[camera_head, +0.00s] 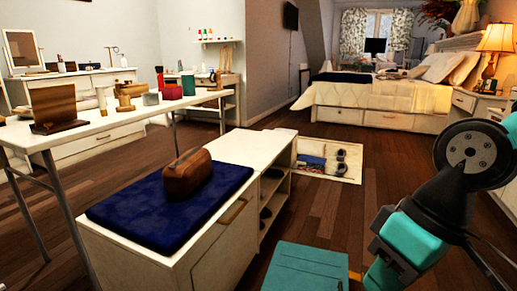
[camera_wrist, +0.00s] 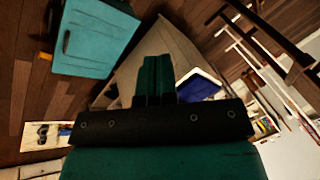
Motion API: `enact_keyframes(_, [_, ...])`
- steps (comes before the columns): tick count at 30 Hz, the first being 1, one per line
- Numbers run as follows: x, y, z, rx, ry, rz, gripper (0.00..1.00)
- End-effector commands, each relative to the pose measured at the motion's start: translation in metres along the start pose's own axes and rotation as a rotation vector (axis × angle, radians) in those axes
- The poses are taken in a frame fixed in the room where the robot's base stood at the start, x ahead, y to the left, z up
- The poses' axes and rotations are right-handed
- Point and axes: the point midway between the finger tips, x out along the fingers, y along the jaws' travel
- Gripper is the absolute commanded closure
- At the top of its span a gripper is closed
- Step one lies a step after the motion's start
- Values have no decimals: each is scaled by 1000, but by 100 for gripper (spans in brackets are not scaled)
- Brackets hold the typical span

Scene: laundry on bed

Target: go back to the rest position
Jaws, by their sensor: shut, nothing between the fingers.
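My gripper (camera_wrist: 155,80) shows in the wrist view with its two teal fingers together and nothing between them. It is held in the air, and no object touches it. In the head view my arm is at the right edge, and the fingertips cannot be made out there. A teal box (camera_head: 305,272) stands on the floor at the bottom of the head view, left of my arm. It also shows at the upper left of the wrist view (camera_wrist: 95,38).
A white bench (camera_head: 215,235) with a blue cushion (camera_head: 130,215) carries a brown wooden case (camera_head: 193,174). A long white table (camera_head: 100,120) with several items stands behind it. A shallow white tray (camera_head: 330,160) lies on the floor. The bed (camera_head: 375,118) is at the back. Wooden floor is clear in the middle.

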Motion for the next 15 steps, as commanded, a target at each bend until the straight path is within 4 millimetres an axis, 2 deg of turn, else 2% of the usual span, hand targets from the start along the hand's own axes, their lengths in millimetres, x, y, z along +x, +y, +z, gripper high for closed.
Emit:
enact_keyframes(1, [-9,-14,10,-27,6,10,100])
enact_keyframes(5, [-18,-37,37,-77,13,31,100])
enact_keyframes(15, [-98,-65,20,-71,10,31,100])
